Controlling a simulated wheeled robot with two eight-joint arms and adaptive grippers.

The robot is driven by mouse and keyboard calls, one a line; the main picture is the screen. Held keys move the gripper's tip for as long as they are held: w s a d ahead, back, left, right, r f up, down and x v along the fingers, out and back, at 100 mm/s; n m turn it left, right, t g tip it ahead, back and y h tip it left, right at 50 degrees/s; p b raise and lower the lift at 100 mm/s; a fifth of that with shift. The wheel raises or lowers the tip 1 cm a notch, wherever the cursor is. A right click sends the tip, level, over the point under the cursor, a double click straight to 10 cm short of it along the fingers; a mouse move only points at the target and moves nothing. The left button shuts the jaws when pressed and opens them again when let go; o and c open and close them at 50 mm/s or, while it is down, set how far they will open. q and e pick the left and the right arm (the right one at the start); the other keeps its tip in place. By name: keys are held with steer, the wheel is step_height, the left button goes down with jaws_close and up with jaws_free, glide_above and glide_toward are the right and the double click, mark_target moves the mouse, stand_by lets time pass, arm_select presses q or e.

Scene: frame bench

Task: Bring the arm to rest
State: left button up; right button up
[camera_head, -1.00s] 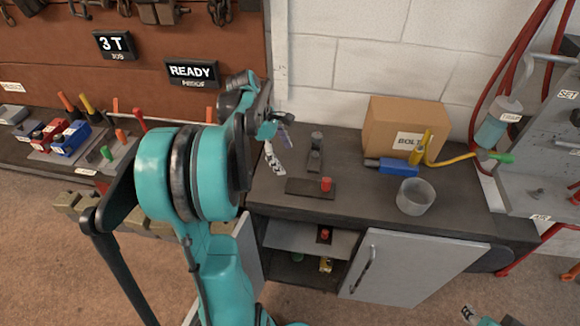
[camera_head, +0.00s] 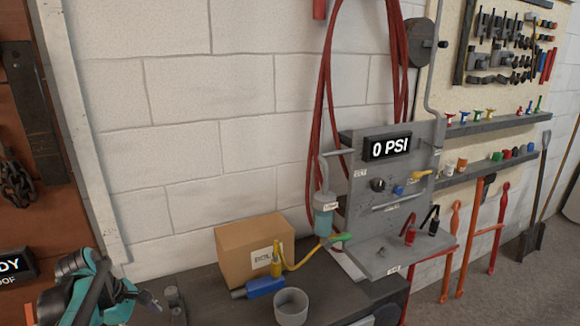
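My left arm shows at the lower left, teal and black. Its gripper (camera_head: 148,301) is partly visible above the bench's left part; it is too small and dark to tell whether its fingers are open or shut. My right gripper is out of view.
A grey panel (camera_head: 393,225) with a "0 PSI" display (camera_head: 387,147) is to the right. Red hoses (camera_head: 327,110) hang on the wall.

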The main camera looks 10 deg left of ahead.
arm_select(q)
steer(key=s+d+m+t+y, duration=0.1)
steer(key=s+d+m, duration=0.3)
steer(key=d+m, duration=0.6)
steer(key=s+d+f+m+t+y, duration=0.1)
steer(key=s+d+m+t+y, duration=0.1)
steer(key=d+m, duration=0.9)
steer(key=s+t, duration=0.1)
steer(key=s, duration=0.1)
steer(key=shift+s+f+t, duration=0.2)
steer(key=shift+s+t, duration=0.2)
